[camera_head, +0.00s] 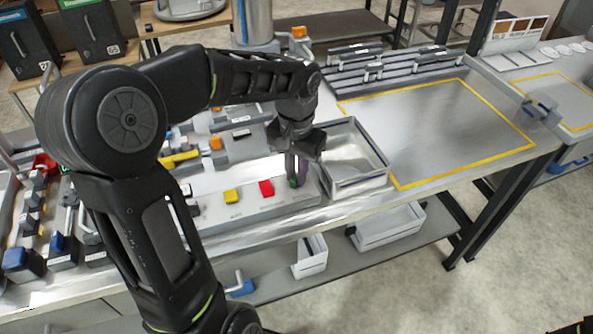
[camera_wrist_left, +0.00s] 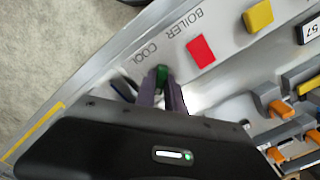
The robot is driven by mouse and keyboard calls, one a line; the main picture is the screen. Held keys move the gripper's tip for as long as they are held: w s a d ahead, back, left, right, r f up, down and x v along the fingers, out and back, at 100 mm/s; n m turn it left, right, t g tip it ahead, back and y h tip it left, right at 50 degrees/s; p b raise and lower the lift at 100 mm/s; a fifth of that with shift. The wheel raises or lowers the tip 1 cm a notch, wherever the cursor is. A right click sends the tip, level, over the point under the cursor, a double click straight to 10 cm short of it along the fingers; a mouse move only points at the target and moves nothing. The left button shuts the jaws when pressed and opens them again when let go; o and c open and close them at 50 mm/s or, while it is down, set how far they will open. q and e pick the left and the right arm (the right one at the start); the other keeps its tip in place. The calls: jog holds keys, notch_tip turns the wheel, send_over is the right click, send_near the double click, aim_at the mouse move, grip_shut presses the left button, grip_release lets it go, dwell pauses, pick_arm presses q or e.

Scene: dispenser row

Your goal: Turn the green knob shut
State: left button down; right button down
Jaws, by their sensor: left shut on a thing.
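The green knob (camera_wrist_left: 161,76) sits on a grey panel, near the lettering "COOL" in the left wrist view. It also shows small in the head view (camera_head: 294,182), mostly hidden by the fingers. My left gripper (camera_head: 297,172) points down at the panel, with its fingers on both sides of the green knob. It is shut on the knob, and its fingers also show in the left wrist view (camera_wrist_left: 160,90). A red knob (camera_head: 266,188) and a yellow knob (camera_head: 231,196) stand in the same row to the left. My right gripper is not in view.
A grey open bin (camera_head: 378,178) stands right beside the panel, close to my left gripper. Several blocks and orange-tipped fittings (camera_head: 216,143) stand behind the panel. A yellow-outlined area (camera_head: 440,130) to the right is clear.

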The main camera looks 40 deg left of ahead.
pick_arm(q)
jog(key=m, duration=0.4)
jog(key=shift+m, duration=0.3)
jog(key=m, duration=0.3)
jog(key=shift+p, duration=0.35)
jog(key=shift+m, duration=0.4)
jog(key=c, duration=1.4)
grip_release()
jog(key=shift+c, duration=0.2)
notch_tip(320, 180, up, 8)
jog(key=shift+f+b, duration=0.1)
jog(key=shift+b, duration=0.25)
